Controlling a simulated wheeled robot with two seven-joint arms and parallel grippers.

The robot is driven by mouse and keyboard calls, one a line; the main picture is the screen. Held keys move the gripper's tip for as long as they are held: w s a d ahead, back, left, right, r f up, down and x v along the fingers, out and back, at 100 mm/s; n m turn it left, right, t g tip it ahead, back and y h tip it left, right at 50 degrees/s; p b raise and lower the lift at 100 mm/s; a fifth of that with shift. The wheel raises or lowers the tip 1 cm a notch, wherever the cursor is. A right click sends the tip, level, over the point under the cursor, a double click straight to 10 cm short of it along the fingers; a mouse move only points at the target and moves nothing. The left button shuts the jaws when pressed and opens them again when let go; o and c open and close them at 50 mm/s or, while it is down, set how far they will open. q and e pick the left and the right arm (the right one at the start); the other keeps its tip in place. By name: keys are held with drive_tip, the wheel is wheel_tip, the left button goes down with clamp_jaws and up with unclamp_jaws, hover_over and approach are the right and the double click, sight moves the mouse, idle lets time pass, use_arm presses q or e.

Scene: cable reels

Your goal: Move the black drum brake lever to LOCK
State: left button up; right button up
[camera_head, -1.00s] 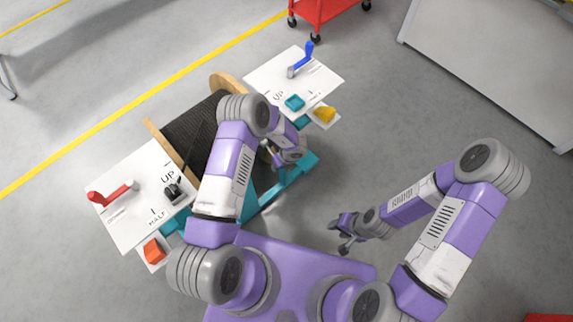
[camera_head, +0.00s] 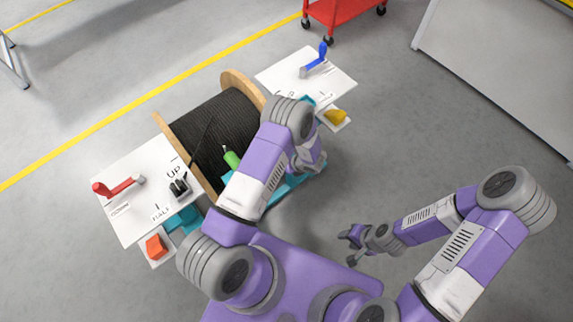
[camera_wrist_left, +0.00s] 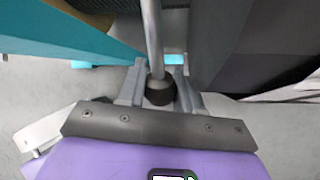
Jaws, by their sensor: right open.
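The black lever (camera_head: 179,187) stands on the left white panel (camera_head: 128,225), near the UP and HALF marks. A thin dark rod slants from it up and right over the dark cable drum (camera_head: 222,122). No LOCK mark is readable. In the left wrist view, the fingers of my left gripper (camera_wrist_left: 160,80) stand apart around a grey metal rod (camera_wrist_left: 152,35) with a black collar; which part this rod belongs to is unclear. My right gripper (camera_head: 352,248) is open and empty above the floor, away from the reel.
A red crank (camera_head: 118,188) is on the left panel, a blue crank (camera_head: 315,62) on the right panel. A green handle (camera_head: 231,158) shows beside my left arm. Orange (camera_head: 156,246) and yellow (camera_head: 335,117) blocks sit at the near edges.

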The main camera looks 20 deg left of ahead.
use_arm(q)
drive_tip(key=o, duration=0.4)
drive_tip(key=shift+o, duration=0.2)
drive_tip(key=shift+d+r, duration=0.1)
drive_tip(key=shift+r, duration=0.05)
drive_tip(key=p+v, duration=0.2)
drive_tip(key=v, duration=0.5)
drive_tip(key=shift+r+p, duration=0.15)
drive_tip(key=shift+p, duration=0.2)
